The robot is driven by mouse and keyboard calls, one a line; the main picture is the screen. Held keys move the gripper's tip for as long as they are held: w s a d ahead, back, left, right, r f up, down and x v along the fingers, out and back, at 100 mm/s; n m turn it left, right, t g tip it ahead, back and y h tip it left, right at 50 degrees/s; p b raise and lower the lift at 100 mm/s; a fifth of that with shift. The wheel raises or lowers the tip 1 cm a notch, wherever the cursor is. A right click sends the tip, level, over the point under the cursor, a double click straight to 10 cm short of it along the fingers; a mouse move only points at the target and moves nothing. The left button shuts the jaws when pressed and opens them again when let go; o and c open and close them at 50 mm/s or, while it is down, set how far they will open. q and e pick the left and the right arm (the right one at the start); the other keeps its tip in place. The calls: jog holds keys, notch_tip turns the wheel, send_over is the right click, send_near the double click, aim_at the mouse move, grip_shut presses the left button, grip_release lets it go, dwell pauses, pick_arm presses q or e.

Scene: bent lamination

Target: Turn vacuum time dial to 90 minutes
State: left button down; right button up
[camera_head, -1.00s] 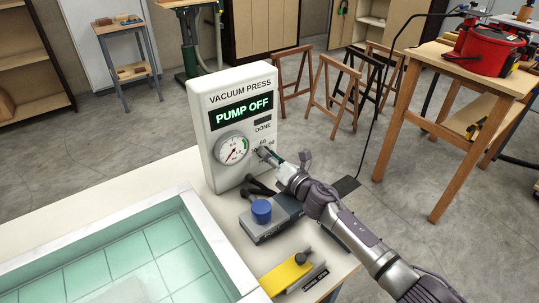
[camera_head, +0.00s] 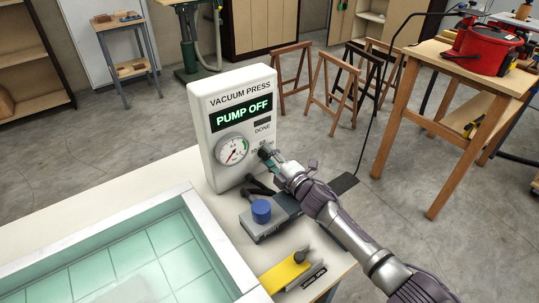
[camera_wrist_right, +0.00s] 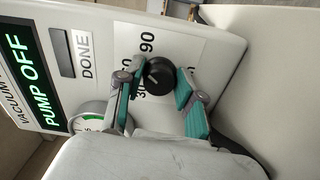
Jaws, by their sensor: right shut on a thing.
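The vacuum press panel (camera_head: 203,107) stands upright on the white bench, its green display reading PUMP OFF. My right gripper (camera_head: 268,152) is at the panel's lower right and covers the dial in the head view. In the right wrist view, the black round dial (camera_wrist_right: 156,75) sits between the two fingers of my right gripper (camera_wrist_right: 158,88), which are shut on it. A light pointer line shows on the dial. The label 90 is readable beside it; the other numbers are partly hidden by the fingers. My left gripper is not in view.
A round pressure gauge (camera_head: 232,150) is left of the dial. A teal-lined press bed (camera_head: 110,262) fills the lower left.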

jog(key=m+p, duration=0.1)
jog(key=m, duration=0.3)
jog(key=shift+f+m, duration=0.15)
jog(key=shift+m, duration=0.15)
dwell(0.4)
jog(key=o, duration=1.2)
jog(key=shift+c, duration=0.2)
jog(key=v, duration=1.2)
